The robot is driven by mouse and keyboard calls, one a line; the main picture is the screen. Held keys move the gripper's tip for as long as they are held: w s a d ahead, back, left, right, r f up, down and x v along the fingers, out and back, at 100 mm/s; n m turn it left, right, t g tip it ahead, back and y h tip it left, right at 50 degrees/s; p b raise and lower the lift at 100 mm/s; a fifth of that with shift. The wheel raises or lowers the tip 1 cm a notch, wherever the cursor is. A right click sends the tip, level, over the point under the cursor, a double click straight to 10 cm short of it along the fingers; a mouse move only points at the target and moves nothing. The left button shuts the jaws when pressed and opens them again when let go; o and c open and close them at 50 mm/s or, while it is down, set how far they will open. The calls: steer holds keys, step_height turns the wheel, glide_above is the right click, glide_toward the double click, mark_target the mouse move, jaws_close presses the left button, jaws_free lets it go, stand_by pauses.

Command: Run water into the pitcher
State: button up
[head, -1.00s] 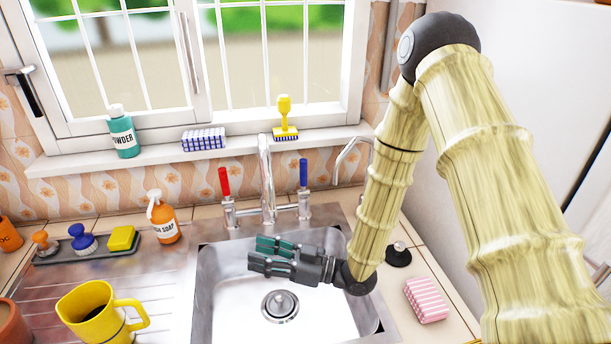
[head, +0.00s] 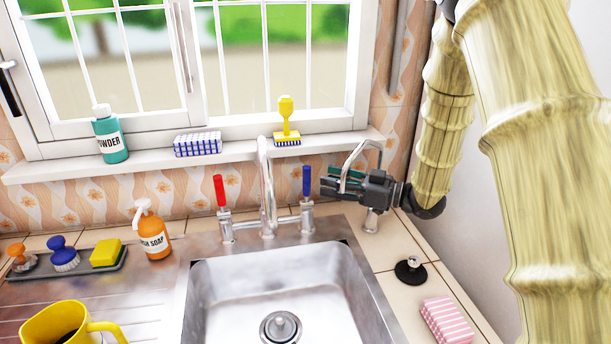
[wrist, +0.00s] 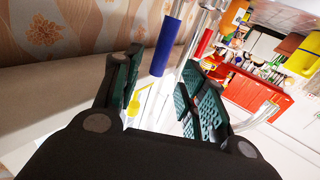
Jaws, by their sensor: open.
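A yellow pitcher (head: 62,325) with a dark inside stands on the drainboard at the lower left of the head view, partly cut off. The tall chrome faucet (head: 266,185) stands behind the sink, with a red-handled tap (head: 221,195) on its left and a blue-handled tap (head: 306,187) on its right. My gripper (head: 325,179) is open and empty, its fingers pointing left, a little right of the blue handle. In the wrist view the blue handle (wrist: 166,46) shows upside down beyond and between the open fingers; it looks apart from them. The red handle (wrist: 203,43) is farther off.
The sink basin (head: 228,280) is empty apart from its drain plug (head: 281,327). A second thin curved spout (head: 371,215) stands close by my gripper. A black stopper (head: 411,270) and pink sponge (head: 447,320) lie on the right counter. An orange soap bottle (head: 153,232) stands left.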

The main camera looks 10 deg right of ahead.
mark_target(306, 191)
steer(key=p+x, duration=0.1)
steer(key=x, duration=0.6)
steer(key=shift+w+a, duration=0.1)
steer(key=shift+a, duration=0.1)
steer(key=shift+c, duration=0.2)
jaws_close()
